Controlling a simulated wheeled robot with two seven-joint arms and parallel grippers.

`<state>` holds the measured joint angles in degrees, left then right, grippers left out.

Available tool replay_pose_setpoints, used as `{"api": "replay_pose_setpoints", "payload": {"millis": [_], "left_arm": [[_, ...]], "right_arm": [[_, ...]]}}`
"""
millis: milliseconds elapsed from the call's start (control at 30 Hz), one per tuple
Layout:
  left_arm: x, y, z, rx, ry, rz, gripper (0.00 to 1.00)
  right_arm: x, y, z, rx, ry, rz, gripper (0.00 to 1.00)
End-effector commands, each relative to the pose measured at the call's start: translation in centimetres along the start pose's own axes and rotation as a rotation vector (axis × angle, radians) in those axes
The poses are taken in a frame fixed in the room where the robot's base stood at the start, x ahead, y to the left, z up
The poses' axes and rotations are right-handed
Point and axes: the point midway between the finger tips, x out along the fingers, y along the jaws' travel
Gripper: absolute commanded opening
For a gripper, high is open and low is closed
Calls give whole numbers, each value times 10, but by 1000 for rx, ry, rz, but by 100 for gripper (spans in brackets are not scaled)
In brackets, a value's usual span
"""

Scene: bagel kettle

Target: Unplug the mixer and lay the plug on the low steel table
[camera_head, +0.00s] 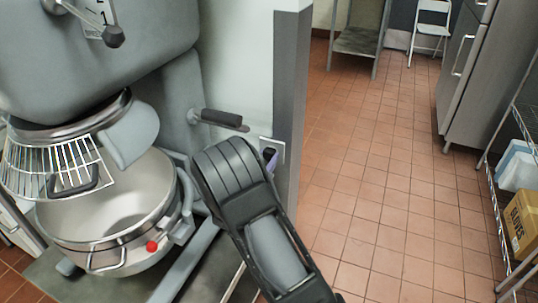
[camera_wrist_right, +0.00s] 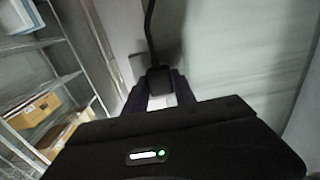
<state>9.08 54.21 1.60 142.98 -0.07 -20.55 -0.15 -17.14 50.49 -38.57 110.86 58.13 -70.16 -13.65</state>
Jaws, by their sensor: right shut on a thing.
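The grey mixer (camera_head: 100,60) stands at the left with its steel bowl (camera_head: 110,215) and wire guard. A wall plate (camera_head: 279,150) is on the white wall's right part. My right gripper (camera_head: 269,157) is at this plate, mostly hidden behind my own wrist. In the right wrist view my right gripper (camera_wrist_right: 160,90) is shut on a dark plug (camera_wrist_right: 159,78), whose black cord (camera_wrist_right: 149,25) runs upward. I cannot tell whether the plug sits in the socket. A grey flat surface (camera_head: 45,285) lies under the mixer. My left gripper is out of view.
A steel table (camera_head: 355,42) with a low shelf stands at the back, near a white folding chair (camera_head: 430,28). A steel fridge (camera_head: 468,70) and a wire rack with boxes (camera_head: 522,225) line the right. The tiled floor (camera_head: 385,170) between is clear.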

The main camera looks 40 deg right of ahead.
Motion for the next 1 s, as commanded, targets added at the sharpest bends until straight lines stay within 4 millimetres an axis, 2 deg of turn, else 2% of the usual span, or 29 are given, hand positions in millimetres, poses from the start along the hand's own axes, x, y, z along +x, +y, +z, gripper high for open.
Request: {"api": "replay_pose_setpoints", "payload": {"millis": [1000], "left_arm": [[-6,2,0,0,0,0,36]], "right_arm": [[-38,-1,0,1,0,-1,0]]}}
